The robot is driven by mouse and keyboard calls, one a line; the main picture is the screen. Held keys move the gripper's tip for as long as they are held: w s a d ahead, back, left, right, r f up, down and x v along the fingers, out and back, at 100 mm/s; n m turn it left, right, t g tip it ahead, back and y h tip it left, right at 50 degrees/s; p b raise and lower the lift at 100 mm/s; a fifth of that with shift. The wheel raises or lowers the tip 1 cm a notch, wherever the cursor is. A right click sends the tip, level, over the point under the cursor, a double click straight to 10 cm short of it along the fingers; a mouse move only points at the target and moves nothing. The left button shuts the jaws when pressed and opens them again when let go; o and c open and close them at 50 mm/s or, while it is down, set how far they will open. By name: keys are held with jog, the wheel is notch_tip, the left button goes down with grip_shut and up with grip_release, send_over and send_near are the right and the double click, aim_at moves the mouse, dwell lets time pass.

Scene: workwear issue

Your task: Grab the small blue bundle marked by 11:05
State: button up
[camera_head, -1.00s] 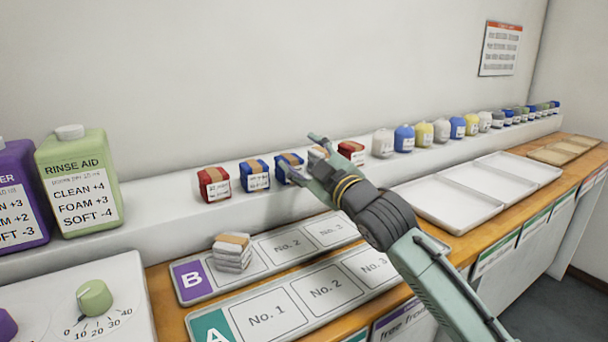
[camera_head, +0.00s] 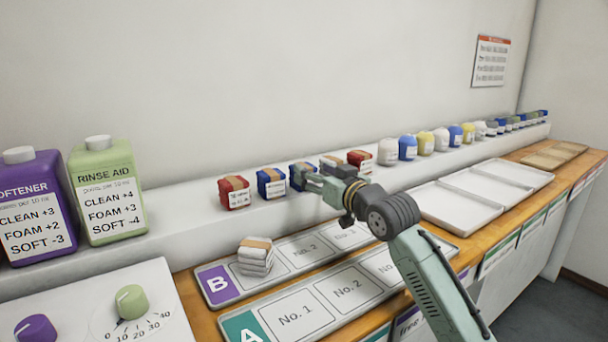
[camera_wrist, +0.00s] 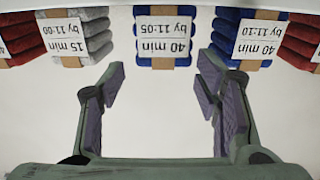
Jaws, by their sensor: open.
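The small blue bundle marked "by 11:05" (camera_wrist: 163,30) has a brown band and a white label, upside down in the wrist view. It lies ahead of my open gripper (camera_wrist: 163,78), centred between the fingertips but beyond them. White shelf surface shows between the fingers, which are empty. In the head view this bundle (camera_head: 300,172) is the right one of two blue bundles on the ledge, partly hidden by my gripper (camera_head: 312,183). The other blue bundle, marked "by 11:10" (camera_wrist: 250,38), is to its right in the wrist view.
A white bundle marked "by 11:00" (camera_wrist: 75,35) neighbours the target. Red bundles (camera_head: 234,192) flank the row. Below the ledge are tray B (camera_head: 214,284), with a white bundle (camera_head: 256,257) on it, and tray A (camera_head: 246,329). Bottles (camera_head: 108,190) stand left.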

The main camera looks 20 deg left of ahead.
jog(key=p+x, duration=0.2)
jog(key=x, duration=0.3)
jog(key=shift+s+a, duration=0.1)
jog(key=shift+s, duration=0.1)
jog(key=shift+w+a, duration=0.2)
jog(key=shift+w, duration=0.05)
jog(key=shift+f, duration=0.1)
jog(key=shift+c, duration=0.3)
jog(key=c, duration=0.9)
